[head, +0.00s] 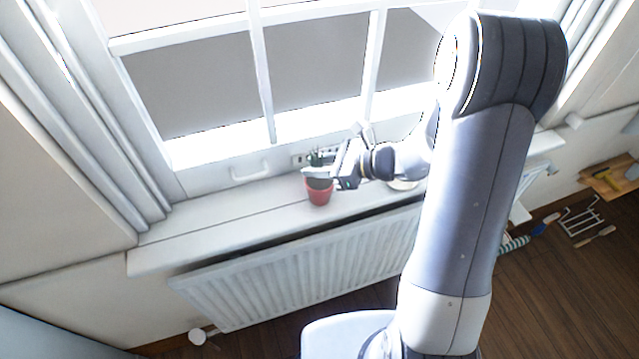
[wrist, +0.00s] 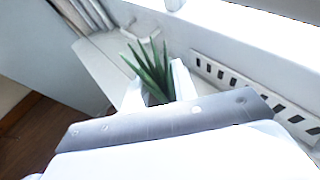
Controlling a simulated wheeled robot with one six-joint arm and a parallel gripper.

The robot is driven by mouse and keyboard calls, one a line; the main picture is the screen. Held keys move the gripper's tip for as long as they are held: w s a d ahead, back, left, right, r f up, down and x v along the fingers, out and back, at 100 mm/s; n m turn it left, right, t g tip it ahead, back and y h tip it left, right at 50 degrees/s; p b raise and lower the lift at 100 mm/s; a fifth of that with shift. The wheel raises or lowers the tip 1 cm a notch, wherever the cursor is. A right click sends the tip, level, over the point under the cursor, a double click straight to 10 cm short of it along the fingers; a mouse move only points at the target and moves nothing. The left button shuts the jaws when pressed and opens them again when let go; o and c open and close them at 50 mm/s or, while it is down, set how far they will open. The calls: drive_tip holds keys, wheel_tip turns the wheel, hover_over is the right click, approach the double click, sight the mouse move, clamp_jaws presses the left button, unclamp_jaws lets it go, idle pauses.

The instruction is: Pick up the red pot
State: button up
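The red pot (head: 319,194) stands upright on the white windowsill below the window in the head view. A green spiky plant (wrist: 153,68) grows from it. In the wrist view the pot itself is hidden behind my gripper's body, and only the leaves show. My gripper (head: 318,174) reaches in from the right at the pot's top. One pale finger crosses in front of the pot's upper part. In the wrist view my two white fingers (wrist: 158,88) are apart, one on each side of the plant. Contact with the pot cannot be made out.
The window frame (head: 262,80) rises close behind the pot. A slotted strip (wrist: 253,93) runs along the back of the sill (head: 215,222). A white radiator (head: 300,266) is below. The sill left of the pot is clear. A wooden shelf (head: 603,186) with tools is far right.

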clamp_jaws()
drive_tip(key=shift+r, duration=0.15)
idle(0.4)
